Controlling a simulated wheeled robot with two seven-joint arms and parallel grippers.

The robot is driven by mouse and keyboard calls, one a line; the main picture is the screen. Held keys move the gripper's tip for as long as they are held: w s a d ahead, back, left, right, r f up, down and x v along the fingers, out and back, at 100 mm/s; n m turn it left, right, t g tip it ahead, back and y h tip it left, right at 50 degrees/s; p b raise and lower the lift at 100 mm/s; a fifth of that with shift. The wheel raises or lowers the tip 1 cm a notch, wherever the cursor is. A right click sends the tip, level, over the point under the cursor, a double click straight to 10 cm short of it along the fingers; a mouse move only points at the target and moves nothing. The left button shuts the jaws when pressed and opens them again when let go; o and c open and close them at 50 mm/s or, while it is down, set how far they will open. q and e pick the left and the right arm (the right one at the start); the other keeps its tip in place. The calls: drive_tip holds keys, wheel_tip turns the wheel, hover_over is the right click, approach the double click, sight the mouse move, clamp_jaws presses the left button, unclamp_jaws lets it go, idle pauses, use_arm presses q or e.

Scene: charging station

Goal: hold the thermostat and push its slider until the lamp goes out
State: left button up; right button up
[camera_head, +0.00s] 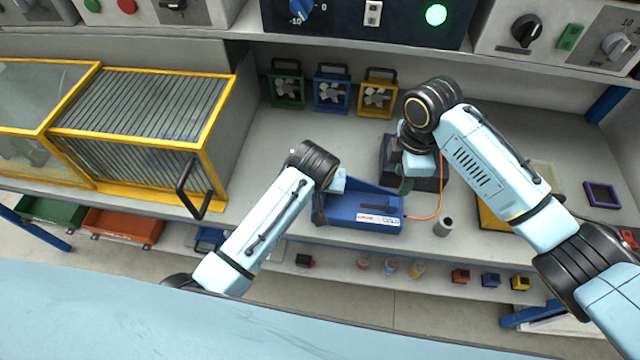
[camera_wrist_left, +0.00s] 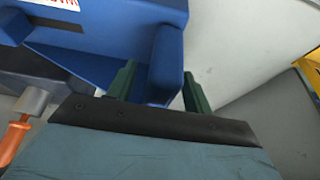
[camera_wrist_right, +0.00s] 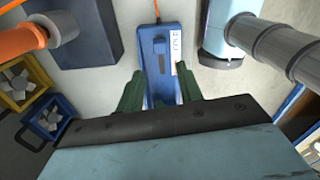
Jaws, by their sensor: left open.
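The thermostat is a blue device (camera_head: 375,210) with a white label, lying on the bench; it also shows in the right wrist view (camera_wrist_right: 158,78), with a small dark slider (camera_wrist_right: 159,46) on top. A round green lamp (camera_head: 436,14) on the dark panel is lit. My left gripper (camera_head: 330,192) is at the thermostat's left end. In the left wrist view its open fingers (camera_wrist_left: 162,92) stand either side of a blue wall of it; contact cannot be told.
An orange cable (camera_head: 438,190) runs from the thermostat. A yellow-framed cage (camera_head: 150,100) is at left; three small fans (camera_head: 332,92) stand at the back.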

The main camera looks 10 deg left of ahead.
use_arm(q)
clamp_jaws()
use_arm(e)
drive_tip(key=c, duration=0.4)
drive_tip(key=shift+d+f+m, duration=0.1)
drive_tip(key=shift+m, duration=0.4)
drive_tip(key=shift+c, duration=1.3)
drive_tip(key=shift+d+f+m, duration=0.15)
drive_tip(key=shift+m, duration=0.45)
clamp_jaws()
drive_tip(key=shift+d+f+m, duration=0.45)
drive_tip(key=shift+f+m, duration=1.35)
drive_tip(key=shift+m, duration=0.15)
drive_tip(key=shift+d+f+m, duration=0.4)
drive_tip(key=shift+f+m, duration=1.4)
drive_tip(key=shift+m, duration=0.1)
drive_tip(key=shift+d+f+m, duration=0.45)
drive_tip(key=shift+f+m, duration=1.35)
drive_tip(key=shift+m, duration=0.15)
